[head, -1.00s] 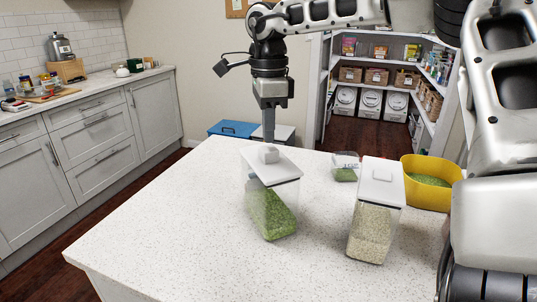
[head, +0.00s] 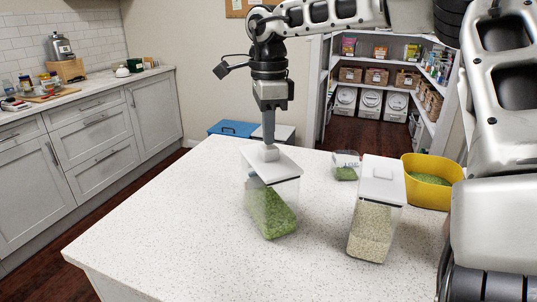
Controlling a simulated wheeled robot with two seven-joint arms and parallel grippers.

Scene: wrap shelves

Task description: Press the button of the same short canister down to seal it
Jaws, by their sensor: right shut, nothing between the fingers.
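A short clear canister (head: 270,205) with a white lid and green contents stands on the speckled white counter. The white button (head: 268,152) is on top of its lid. My right gripper (head: 268,140) points straight down with its fingers shut, and its tips are at the button, seemingly touching it. The tips hide part of the button. A second canister (head: 374,220), with a white lid and pale grain, stands to the right. My left gripper is not in view.
A yellow bowl (head: 430,194) with green contents stands at the counter's right edge. A small clear container (head: 345,166) with green bits sits behind the grain canister. The counter's left and front parts (head: 170,230) are clear.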

